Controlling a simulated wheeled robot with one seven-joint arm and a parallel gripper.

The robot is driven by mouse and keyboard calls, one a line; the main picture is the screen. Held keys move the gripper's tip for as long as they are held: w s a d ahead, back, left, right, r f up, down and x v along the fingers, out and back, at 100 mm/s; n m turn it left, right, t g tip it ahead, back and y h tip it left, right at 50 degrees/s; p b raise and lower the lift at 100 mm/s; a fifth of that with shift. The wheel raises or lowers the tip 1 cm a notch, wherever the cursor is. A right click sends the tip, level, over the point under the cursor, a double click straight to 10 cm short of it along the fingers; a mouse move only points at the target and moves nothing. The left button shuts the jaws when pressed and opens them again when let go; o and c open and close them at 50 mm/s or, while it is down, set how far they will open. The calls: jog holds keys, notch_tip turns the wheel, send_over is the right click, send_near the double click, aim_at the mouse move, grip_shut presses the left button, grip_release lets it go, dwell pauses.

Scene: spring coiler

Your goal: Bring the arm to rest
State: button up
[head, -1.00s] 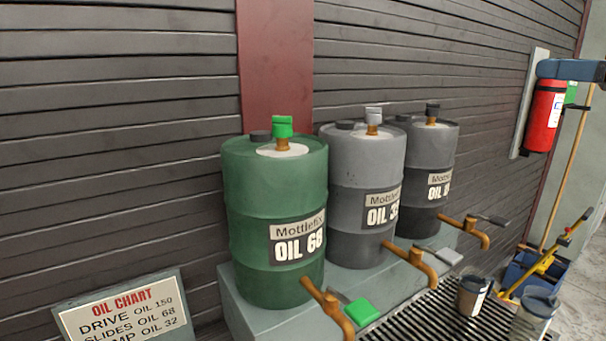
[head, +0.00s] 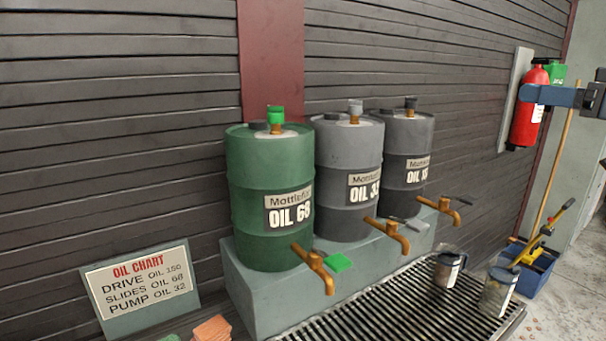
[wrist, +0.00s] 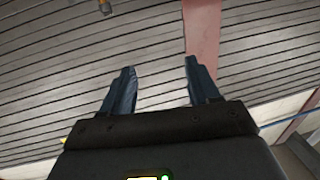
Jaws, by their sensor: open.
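My gripper (wrist: 159,64) shows in the wrist view with its two blue-grey fingers spread apart and nothing between them. Beyond the fingertips are the dark slatted wall (wrist: 130,45) and a red post (wrist: 201,35), with clear space before them. In the head view, a blue-grey part of my arm's end (head: 552,96) reaches in from the right edge, in front of the red fire extinguisher (head: 528,118). The rest of my arm is outside the head view.
Green, grey and dark oil drums (head: 268,180) with orange taps stand on a grey plinth. A slatted drain grate (head: 390,300) lies before it, with two jugs (head: 448,268) at its right. An oil chart (head: 140,285) stands at left. A blue bucket (head: 535,270) and broom stand right.

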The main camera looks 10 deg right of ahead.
jog(key=w+a+f+m+h+b, duration=0.1)
jog(key=a+f+m+h, duration=0.25)
jog(key=f, duration=0.95)
jog(key=a+f+m+h+b, duration=0.15)
jog(key=a+f+m, duration=0.25)
jog(key=f, duration=0.9)
jog(key=s+a+f+m+h+b, duration=0.1)
jog(key=s+a+f, duration=0.2)
jog(key=f, duration=0.2)
jog(key=s+a+f+m+h, duration=0.1)
jog(key=s+a+f, duration=0.2)
jog(key=f, duration=0.3)
jog(key=s+a+f+m+h+b, duration=0.1)
jog(key=s+a+f+h, duration=0.15)
jog(key=s+f, duration=0.2)
jog(key=s+a+f+g+b, duration=0.1)
jog(key=s+a+f, duration=0.3)
jog(key=s, duration=0.4)
jog(key=s+a+f+g+b, duration=0.1)
jog(key=s+a+f, duration=0.35)
jog(key=s, duration=0.45)
jog(key=s+a+r+n+b, duration=0.1)
jog(key=s+r+n, duration=0.1)
jog(key=s, duration=0.6)
jog(key=s+a+r+n+b, duration=0.1)
jog(key=s+a+r+n, duration=0.1)
jog(key=s, duration=0.6)
jog(key=shift+a+r+n+t+y, duration=0.25)
jog(key=shift+r+n+t+y, duration=0.1)
jog(key=shift+r+n+t, duration=0.1)
